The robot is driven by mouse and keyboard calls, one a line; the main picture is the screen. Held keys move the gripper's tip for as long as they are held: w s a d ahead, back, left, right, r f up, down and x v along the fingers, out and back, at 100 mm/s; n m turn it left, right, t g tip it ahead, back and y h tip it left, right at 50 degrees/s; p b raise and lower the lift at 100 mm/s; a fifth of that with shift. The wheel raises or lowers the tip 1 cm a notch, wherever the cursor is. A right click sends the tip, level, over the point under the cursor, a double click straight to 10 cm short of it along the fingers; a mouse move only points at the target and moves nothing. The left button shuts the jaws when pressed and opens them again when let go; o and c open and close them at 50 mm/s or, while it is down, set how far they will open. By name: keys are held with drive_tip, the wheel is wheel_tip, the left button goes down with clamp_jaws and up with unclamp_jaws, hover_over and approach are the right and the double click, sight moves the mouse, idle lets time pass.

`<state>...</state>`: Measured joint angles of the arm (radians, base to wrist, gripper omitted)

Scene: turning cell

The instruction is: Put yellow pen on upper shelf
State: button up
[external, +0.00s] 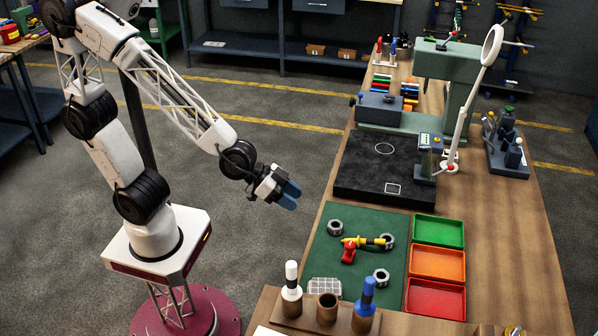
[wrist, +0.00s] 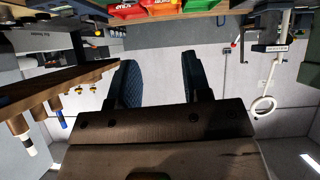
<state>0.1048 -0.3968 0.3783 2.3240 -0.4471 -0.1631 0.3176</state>
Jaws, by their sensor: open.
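A yellow-and-black stick-like thing (external: 364,242) lies on the green mat (external: 322,262) in the external view; it may be the yellow pen, but it is too small to tell. A red object (external: 348,254) lies right by it. My gripper (external: 289,195) hangs in the air left of the bench, apart from the mat. In the wrist view my gripper (wrist: 162,80) has its two blue-padded fingers apart with nothing between them. No pen can be made out in the wrist view. I cannot tell which surface is the upper shelf.
Metal nuts (external: 335,227) lie on the mat. Green (external: 438,231), orange (external: 438,264) and red (external: 435,300) trays stand to its right. A holder with upright handled tools (external: 291,290) stands in front. A black plate (external: 385,168) and magnifier lamp (external: 473,105) stand behind.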

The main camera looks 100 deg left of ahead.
drive_tip(key=s+a+r+g, duration=0.2)
drive_tip(key=s+g, duration=0.2)
drive_tip(key=s, duration=0.9)
drive_tip(key=s+a+r+g, duration=0.2)
drive_tip(key=s+g, duration=0.2)
drive_tip(key=s, duration=0.8)
drive_tip(key=shift+s+r+m+g, duration=0.25)
drive_tip(key=shift+s+m+g, duration=0.05)
drive_tip(key=shift+s+m, duration=0.1)
drive_tip(key=shift+a, duration=0.1)
drive_tip(key=shift+o, duration=0.5)
